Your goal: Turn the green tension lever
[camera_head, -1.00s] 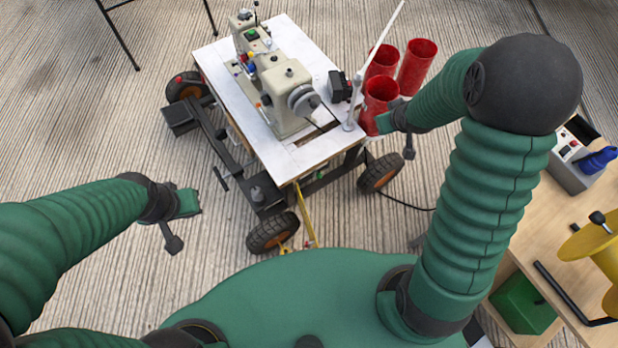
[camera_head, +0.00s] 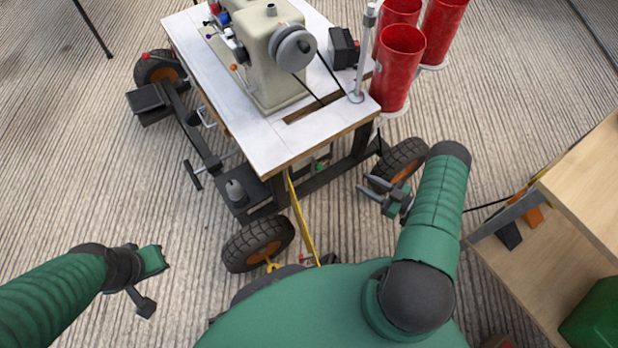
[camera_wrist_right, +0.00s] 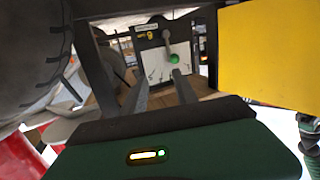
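The green tension lever shows in the right wrist view as a grey arm with a green ball knob (camera_wrist_right: 174,58) at its lower end, in front of a pale panel (camera_wrist_right: 152,66). In the head view a small green spot (camera_head: 320,166) shows under the white tabletop, partly hidden by the cart frame. My right gripper (camera_head: 372,190) is beside the cart's right front wheel, fingers apart and empty. In the right wrist view its fingers (camera_wrist_right: 160,80) point toward the panel, with the knob beyond them, untouched. My left gripper (camera_head: 150,280) hangs over the floor left of the cart, away from the lever.
The cart's white tabletop (camera_head: 265,145) carries a sewing machine (camera_head: 268,75). Wheels (camera_head: 258,243) and (camera_head: 400,160) flank the opening below it. Red cylinders (camera_head: 401,65) stand at its right side. A wooden bench (camera_head: 590,190) is at the right. A yellow surface (camera_wrist_right: 270,50) fills the wrist view's upper right.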

